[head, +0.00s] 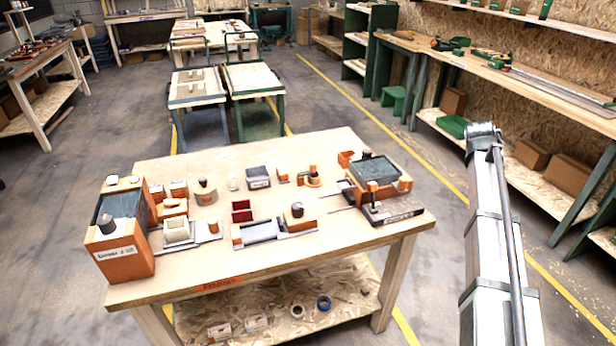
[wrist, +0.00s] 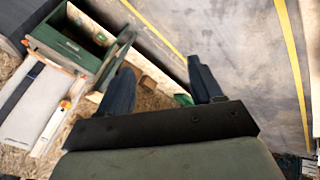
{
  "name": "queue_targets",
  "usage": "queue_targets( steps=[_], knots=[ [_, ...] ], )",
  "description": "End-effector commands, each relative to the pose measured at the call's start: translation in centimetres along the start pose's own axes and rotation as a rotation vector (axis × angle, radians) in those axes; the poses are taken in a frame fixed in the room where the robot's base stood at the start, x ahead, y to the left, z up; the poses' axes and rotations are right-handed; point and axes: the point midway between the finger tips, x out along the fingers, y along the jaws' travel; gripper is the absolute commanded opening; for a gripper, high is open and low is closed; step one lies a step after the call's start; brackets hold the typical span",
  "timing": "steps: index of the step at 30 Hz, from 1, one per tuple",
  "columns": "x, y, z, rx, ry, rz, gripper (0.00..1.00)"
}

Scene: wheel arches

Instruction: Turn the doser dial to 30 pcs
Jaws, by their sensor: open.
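An orange box-shaped unit (head: 122,258) with a dark top stands at the near left corner of the table. It has a white label whose text is too small to read surely, and a dark grey round knob (head: 107,224) on its front. I take this unit for the doser; the dial's marks and setting cannot be read. My gripper (wrist: 160,68) is open and empty in the wrist view, its two dark fingers apart over the floor and shelving. Neither the doser nor the table is recognisable there. My gripper does not show in the head view.
The wooden table (head: 270,262) also bears small orange and grey fixtures, a red box (head: 242,211), and a dark-topped orange unit (head: 376,172) at the right. Green-legged shelving (head: 540,105) lines the right wall. Floor is clear between table and shelving.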

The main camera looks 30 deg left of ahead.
Motion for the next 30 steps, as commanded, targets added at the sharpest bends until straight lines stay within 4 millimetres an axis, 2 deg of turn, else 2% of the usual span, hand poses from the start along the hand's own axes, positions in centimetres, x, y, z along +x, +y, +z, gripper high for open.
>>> queue_targets(
  steps=[1, 5, 6, 8, 13, 19, 25, 30],
  knots=[
    [-1.8, 0.3, -1.8, -0.005, 0.021, 0.006, 0.65],
    [-6.6, -0.4, -5.2, -0.044, 0.067, 0.007, 0.65],
    [-8.5, -1.5, -6.4, -0.071, 0.081, 0.000, 0.65],
    [-10.6, -3.6, -7.4, -0.117, 0.092, -0.016, 0.65],
    [-15.3, -10.9, -8.9, -0.270, 0.108, -0.078, 0.65],
    [-20.6, -20.9, -9.0, -0.480, 0.119, -0.164, 0.65],
    [-26.6, -30.7, -7.7, -0.698, 0.134, -0.245, 0.65],
    [-32.0, -38.6, -5.5, -0.888, 0.150, -0.313, 0.65]
  ],
)
